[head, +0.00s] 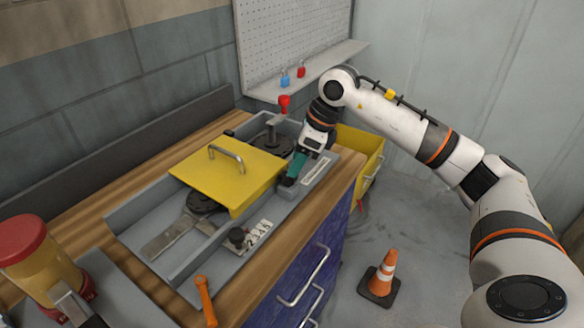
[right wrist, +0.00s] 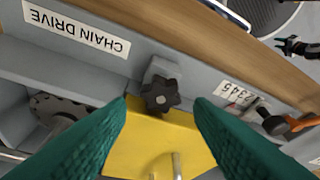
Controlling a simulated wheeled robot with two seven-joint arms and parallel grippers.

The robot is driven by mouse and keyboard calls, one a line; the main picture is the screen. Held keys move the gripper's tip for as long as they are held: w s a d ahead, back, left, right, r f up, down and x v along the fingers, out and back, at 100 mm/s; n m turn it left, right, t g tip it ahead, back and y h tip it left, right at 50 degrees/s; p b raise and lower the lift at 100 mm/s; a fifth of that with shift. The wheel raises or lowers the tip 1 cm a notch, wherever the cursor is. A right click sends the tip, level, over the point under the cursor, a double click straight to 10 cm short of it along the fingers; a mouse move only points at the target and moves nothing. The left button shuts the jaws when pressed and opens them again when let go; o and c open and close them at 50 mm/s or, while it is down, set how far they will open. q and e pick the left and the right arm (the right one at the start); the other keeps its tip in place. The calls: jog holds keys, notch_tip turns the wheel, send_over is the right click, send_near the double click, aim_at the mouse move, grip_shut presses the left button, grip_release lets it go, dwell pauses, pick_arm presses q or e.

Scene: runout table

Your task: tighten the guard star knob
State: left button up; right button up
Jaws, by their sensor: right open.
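The dark star knob (right wrist: 160,93) sits on a grey bracket at the edge of the yellow guard (right wrist: 150,135) in the right wrist view. My right gripper (right wrist: 160,108) is open, its teal fingers on either side of the knob in the picture, with a gap at each side. Nothing is between the fingers that I can see as held. In the head view, my right gripper (head: 292,172) points down at the right edge of the yellow guard (head: 222,178); it largely hides the knob there.
The guard has a raised handle (head: 227,153). An orange handle (head: 205,300) and a red-capped yellow object (head: 38,262) are near.

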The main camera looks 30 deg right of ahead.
aim_at(288, 180)
jog(key=x, duration=0.3)
jog(key=shift+a+f, duration=0.1)
jog(key=shift+f, duration=0.25)
jog(key=c, duration=0.7)
jog(key=shift+m, duration=0.3)
jog(key=m+b, duration=0.1)
jog(key=m, duration=0.1)
jog(key=m+t+h, duration=0.1)
jog(key=m, duration=0.1)
jog(key=shift+a+h+b, duration=0.2)
jog(key=shift+h+b, duration=0.1)
jog(key=shift+b, duration=0.1)
jog(key=m, duration=0.2)
jog(key=m+h+b, duration=0.1)
jog(key=m, duration=0.1)
jog(key=shift+a+r+m+t+h, duration=0.1)
jog(key=shift+a+m+t+h, duration=0.05)
jog(key=shift+m+t+h, duration=0.15)
